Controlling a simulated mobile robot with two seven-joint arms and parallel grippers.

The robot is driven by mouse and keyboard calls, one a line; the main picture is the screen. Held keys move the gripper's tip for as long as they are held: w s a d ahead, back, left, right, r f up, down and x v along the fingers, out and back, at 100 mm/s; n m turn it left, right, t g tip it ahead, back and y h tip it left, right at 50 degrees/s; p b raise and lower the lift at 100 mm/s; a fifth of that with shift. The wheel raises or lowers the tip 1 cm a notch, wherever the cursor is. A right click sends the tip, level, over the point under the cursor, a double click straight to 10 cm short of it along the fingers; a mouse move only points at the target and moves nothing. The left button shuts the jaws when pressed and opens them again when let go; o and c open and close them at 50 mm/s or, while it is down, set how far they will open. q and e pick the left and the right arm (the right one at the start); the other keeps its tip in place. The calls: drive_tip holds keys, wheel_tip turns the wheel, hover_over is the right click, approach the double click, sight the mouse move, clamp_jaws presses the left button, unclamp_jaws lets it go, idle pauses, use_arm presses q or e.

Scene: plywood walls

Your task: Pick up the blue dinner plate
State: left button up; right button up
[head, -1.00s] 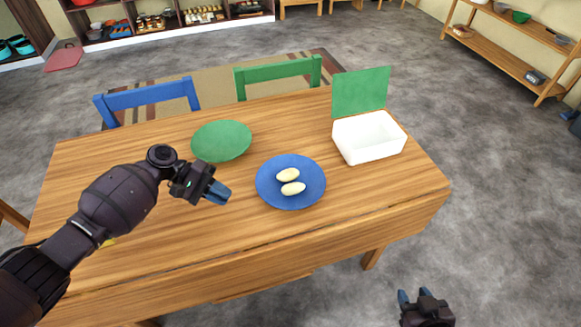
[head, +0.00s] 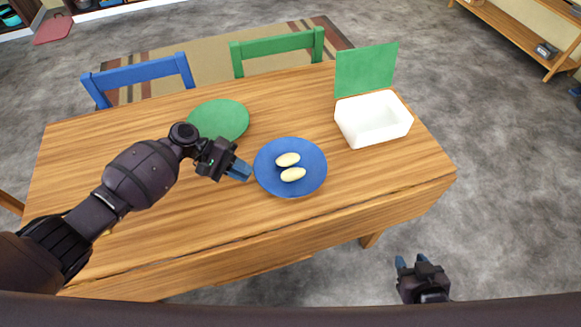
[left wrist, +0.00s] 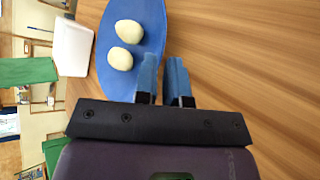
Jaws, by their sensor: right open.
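The blue dinner plate (head: 307,183) lies flat on the wooden table near its front edge, with two pale oval food pieces (head: 288,160) on it. My left gripper (head: 242,171) is just left of the plate's rim. In the left wrist view my left fingers (left wrist: 163,60) are a little apart, with the plate (left wrist: 108,86) beside and beyond them. I cannot tell whether a finger touches the rim. My right gripper (head: 411,260) is open and empty, in front of the table and away from the plate.
A green plate (head: 220,118) lies behind my left gripper. A blue chair (head: 140,74) and a green chair (head: 277,43) stand behind. Bare table (head: 200,225) lies in front.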

sight(261, 181)
use_arm(q)
drive_tip(key=x, duration=0.4)
drive_tip(key=shift+s+d+r, duration=0.1)
drive_tip(key=shift+s, duration=0.1)
drive_tip(key=shift+d+f, duration=0.25)
drive_tip(key=shift+d, duration=0.05)
use_arm(e)
drive_tip(key=shift+w+r, duration=0.6)
use_arm(q)
drive_tip(key=shift+c, duration=0.4)
use_arm(e)
drive_tip(key=shift+s, duration=0.1)
use_arm(q)
clamp_jaws()
drive_tip(key=shift+r, duration=0.1)
use_arm(e)
drive_tip(key=shift+s+f, duration=0.25)
drive_tip(key=shift+s, duration=0.15)
